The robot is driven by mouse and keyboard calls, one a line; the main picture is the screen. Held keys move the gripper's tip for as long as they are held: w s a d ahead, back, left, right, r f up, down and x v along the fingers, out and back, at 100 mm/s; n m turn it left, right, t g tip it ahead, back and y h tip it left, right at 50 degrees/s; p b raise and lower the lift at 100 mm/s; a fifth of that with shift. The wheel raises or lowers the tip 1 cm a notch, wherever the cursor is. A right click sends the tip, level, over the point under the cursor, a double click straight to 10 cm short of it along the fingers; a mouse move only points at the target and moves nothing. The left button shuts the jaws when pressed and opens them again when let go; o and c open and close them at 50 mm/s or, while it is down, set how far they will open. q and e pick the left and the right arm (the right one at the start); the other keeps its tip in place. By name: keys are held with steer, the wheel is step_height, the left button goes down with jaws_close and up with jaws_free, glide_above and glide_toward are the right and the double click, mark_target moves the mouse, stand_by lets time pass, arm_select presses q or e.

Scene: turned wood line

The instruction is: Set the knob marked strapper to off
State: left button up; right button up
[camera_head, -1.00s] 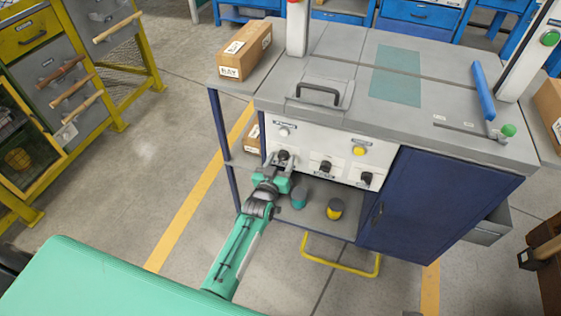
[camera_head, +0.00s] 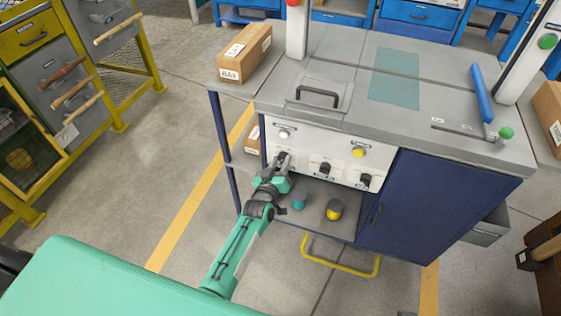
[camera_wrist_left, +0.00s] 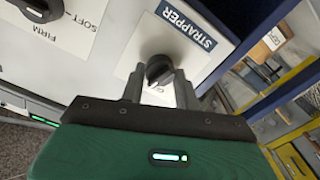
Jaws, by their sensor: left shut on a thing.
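The strapper knob (camera_wrist_left: 160,70) is black and sits on a white plate under the blue label STRAPPER (camera_wrist_left: 186,24). My left gripper (camera_wrist_left: 160,84) has one finger on each side of it and is shut on it. In the head view my left gripper (camera_head: 283,164) reaches the left end of the white control panel (camera_head: 312,152) and largely covers this knob. The plate's position markings are mostly hidden, so I cannot tell the knob's setting. My right gripper is out of view.
Two more black knobs, a middle one (camera_head: 324,168) and a right one (camera_head: 364,180), sit along the panel. A white button (camera_head: 284,134) and a yellow button (camera_head: 358,152) are above. A yellow-and-dark round object (camera_head: 334,209) stands on the shelf below.

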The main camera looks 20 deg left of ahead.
arm_select(q)
steer(key=shift+n, duration=1)
steer(key=shift+n+p, duration=0.3)
steer(key=shift+n, duration=0.6)
steer(key=n, duration=0.3)
steer(key=shift+f, duration=0.1)
steer(key=shift+n, duration=1)
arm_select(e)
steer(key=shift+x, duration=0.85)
arm_select(q)
steer(key=shift+n, duration=0.3)
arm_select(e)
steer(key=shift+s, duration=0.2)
arm_select(q)
steer(key=o, duration=1)
steer(key=shift+s, duration=0.15)
